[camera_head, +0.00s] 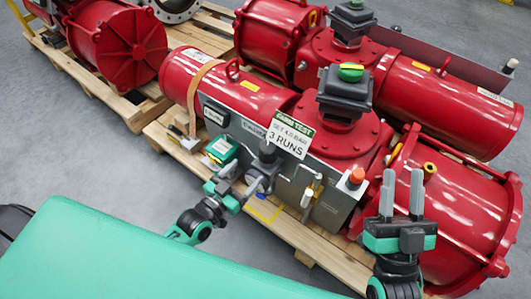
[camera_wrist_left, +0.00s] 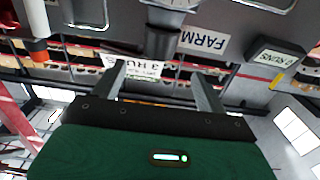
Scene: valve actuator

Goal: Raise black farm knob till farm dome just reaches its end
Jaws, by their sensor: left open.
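The black farm knob (camera_head: 268,153) is on the grey panel below the white sign. In the left wrist view, the black knob (camera_wrist_left: 161,42) hangs near an upside-down FARM label (camera_wrist_left: 203,41). My left gripper (camera_head: 243,180) is open just in front of the panel; in the wrist view its fingertips (camera_wrist_left: 160,76) are apart, with the knob beyond the gap between them, not gripped. My right gripper (camera_head: 402,185) is open and empty, fingers upward, at the right.
The white sign (camera_head: 290,136) reads 3 RUNS. A black counter box (camera_head: 215,113) and a green box (camera_head: 222,148) are at the left of the panel. An orange-topped part (camera_head: 356,176) and a brass-and-white fitting (camera_head: 311,191) are to the right. Red actuators sit on wooden pallets (camera_head: 288,233).

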